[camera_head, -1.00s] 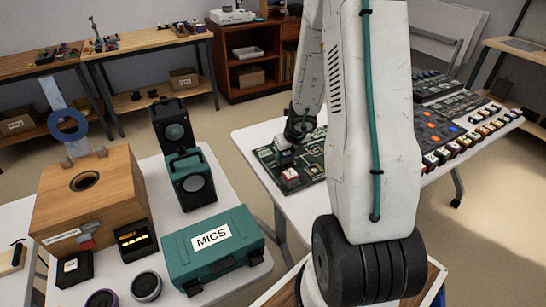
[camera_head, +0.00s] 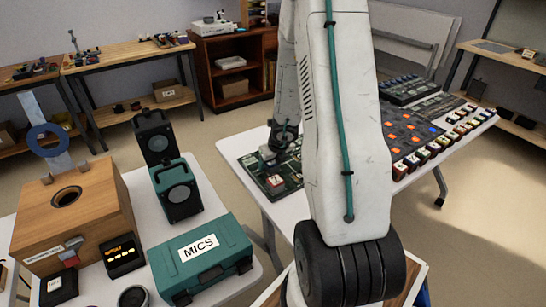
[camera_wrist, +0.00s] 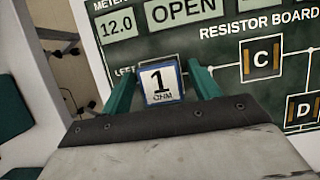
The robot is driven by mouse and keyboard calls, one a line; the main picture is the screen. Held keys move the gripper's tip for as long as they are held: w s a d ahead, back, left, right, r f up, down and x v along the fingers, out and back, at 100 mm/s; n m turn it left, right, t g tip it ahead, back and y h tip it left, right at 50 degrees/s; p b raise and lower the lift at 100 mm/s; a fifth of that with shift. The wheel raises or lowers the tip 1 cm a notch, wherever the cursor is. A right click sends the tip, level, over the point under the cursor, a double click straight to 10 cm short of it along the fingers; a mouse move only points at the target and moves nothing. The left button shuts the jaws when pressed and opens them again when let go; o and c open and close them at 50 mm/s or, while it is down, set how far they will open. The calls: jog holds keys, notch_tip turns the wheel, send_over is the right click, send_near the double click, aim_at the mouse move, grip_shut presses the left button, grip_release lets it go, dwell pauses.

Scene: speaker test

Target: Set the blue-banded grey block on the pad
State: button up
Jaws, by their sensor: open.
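In the wrist view a block (camera_wrist: 161,84) with blue edges and a white top face reading "1 OHM" sits between the two green fingers of my gripper (camera_wrist: 160,68). The fingers stand apart on either side of it; I cannot tell whether either touches it. The block is over the left part of the dark green resistor board (camera_wrist: 225,60), beside a partly hidden "LEFT" label. It covers whatever pad lies beneath it. In the head view my gripper (camera_head: 268,154) is low over the board (camera_head: 292,167), and the blue-edged block cannot be made out clearly.
A white-topped block with a red side (camera_head: 276,183) is at the board's near edge. Panels and a row of small blocks (camera_head: 440,141) lie farther right on that table. A green MICS case (camera_head: 185,268), speakers (camera_head: 176,190) and a wooden box (camera_head: 100,205) stand on the left table.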

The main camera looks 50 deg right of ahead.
jog(key=v, duration=1.2)
jog(key=s+a+r+n+g+y, duration=0.1)
jog(key=s+a+r+n, duration=0.1)
jog(key=a+r+n, duration=0.65)
jog(key=s+a+r+n+y, duration=0.2)
jog(key=a+r+n, duration=0.3)
jog(key=a+n, duration=0.7)
jog(key=s+a+r+n+g+h, duration=0.1)
jog(key=s+a+r+n, duration=0.2)
jog(key=s+n, duration=0.4)
jog(key=s+a+r+n+g, duration=0.1)
jog(key=s+a+r+n, duration=0.2)
jog(key=s+n, duration=0.4)
jog(key=n, duration=0.4)
jog(key=shift+s+a+r+h, duration=0.15)
jog(key=shift+s+a+h, duration=0.1)
jog(key=shift+h, duration=0.15)
jog(key=shift+w, duration=0.1)
